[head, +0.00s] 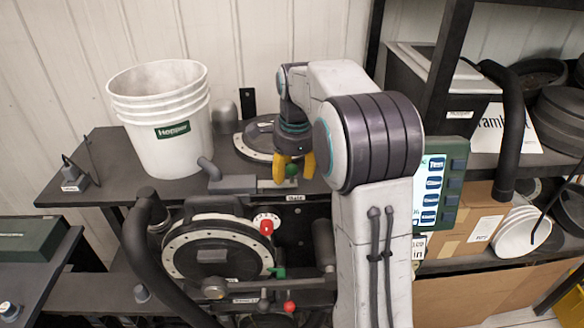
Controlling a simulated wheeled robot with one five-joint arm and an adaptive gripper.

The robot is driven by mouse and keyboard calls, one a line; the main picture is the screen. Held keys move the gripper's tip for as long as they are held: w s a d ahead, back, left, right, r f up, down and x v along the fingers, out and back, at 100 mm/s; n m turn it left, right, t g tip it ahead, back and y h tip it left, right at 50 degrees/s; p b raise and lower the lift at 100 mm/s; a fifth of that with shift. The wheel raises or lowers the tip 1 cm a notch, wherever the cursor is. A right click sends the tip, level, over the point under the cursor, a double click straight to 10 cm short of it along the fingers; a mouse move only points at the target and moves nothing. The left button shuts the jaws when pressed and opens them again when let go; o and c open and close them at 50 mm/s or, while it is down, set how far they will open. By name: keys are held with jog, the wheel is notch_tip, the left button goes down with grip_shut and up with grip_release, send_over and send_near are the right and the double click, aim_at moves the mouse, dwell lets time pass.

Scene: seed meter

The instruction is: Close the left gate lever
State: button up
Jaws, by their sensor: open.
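My gripper (293,172) points down with its yellow fingers apart, over the dark shelf by the back disc. A small green knob (291,170) shows between the fingers; I cannot tell whether they touch it. A grey slide block (235,185) lies just left of the fingers, with a small label below. Lower down, a red knob (266,227) sits on a white dial, a green knob (278,272) is at the metering disc's right edge, and another red knob (289,306) is below. I cannot read which is the left gate lever.
A white bucket (165,135) labelled Hopper stands left on the dark shelf (110,165). A round perforated metering disc (215,252) is below, with a thick black hose (140,240) at its left. A screen panel (440,185) stands right of my arm.

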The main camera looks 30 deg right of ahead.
dwell(0.3)
grip_shut()
dwell(0.4)
